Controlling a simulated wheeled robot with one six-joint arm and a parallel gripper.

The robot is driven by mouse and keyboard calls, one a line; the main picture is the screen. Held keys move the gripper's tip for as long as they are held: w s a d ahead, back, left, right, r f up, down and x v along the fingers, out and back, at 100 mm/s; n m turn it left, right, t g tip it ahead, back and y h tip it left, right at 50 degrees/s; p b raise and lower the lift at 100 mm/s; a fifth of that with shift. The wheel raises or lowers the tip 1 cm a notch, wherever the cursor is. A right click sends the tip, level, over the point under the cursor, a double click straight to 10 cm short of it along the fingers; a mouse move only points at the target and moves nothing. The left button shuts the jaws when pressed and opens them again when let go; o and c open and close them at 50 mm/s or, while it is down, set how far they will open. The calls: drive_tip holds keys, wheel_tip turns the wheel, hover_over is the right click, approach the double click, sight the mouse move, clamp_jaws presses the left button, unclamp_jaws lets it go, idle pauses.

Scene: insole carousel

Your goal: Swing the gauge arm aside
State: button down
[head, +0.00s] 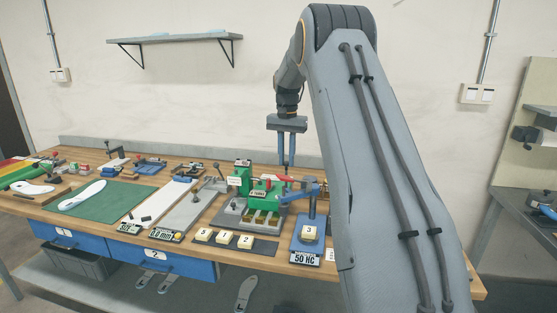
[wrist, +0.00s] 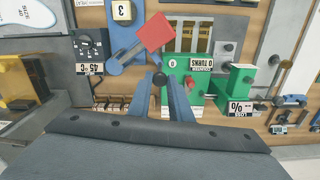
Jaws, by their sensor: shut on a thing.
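The gauge arm, a blue bar (wrist: 134,52) with a red end (wrist: 155,32), runs out from a blue stand (head: 308,232) marked 50 HC. My gripper (head: 287,172) points down beside the blue stand's head. What the knob is fixed to is partly hidden by the fingers.
Numbered tiles (head: 225,239) lie on a dark strip in front of the green machine. A grey board (head: 190,209) and a green mat (head: 100,203) lie to the left. A wall shelf (head: 178,39) hangs above. My arm hides the bench's right part.

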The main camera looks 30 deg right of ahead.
drive_tip(key=shift+r, duration=0.1)
drive_tip(key=c, duration=1.6)
unclamp_jaws()
drive_tip(key=shift+r+b, duration=1.2)
drive_tip(key=shift+r, duration=2.7)
drive_tip(key=s+a+f+n, duration=0.2)
drive_tip(key=s+a+f, duration=0.3)
drive_tip(key=s+a, duration=0.15)
drive_tip(key=s+a+f+n, duration=0.3)
drive_tip(key=s+a+f, duration=0.2)
drive_tip(key=a, duration=0.3)
drive_tip(key=s+a+f+n, duration=0.1)
drive_tip(key=s+a+f, duration=0.2)
drive_tip(key=s, duration=0.4)
drive_tip(key=s+a+f+n+t, duration=0.1)
drive_tip(key=s+a+f+n, duration=0.1)
drive_tip(key=s, duration=0.6)
drive_tip(key=s+a+f+n, duration=0.1)
drive_tip(key=s+a+f, duration=0.3)
drive_tip(key=s, duration=0.3)
drive_tip(key=shift+s+a+f, duration=0.15)
drive_tip(key=shift+a+f, duration=0.15)
drive_tip(key=shift+f, duration=0.25)
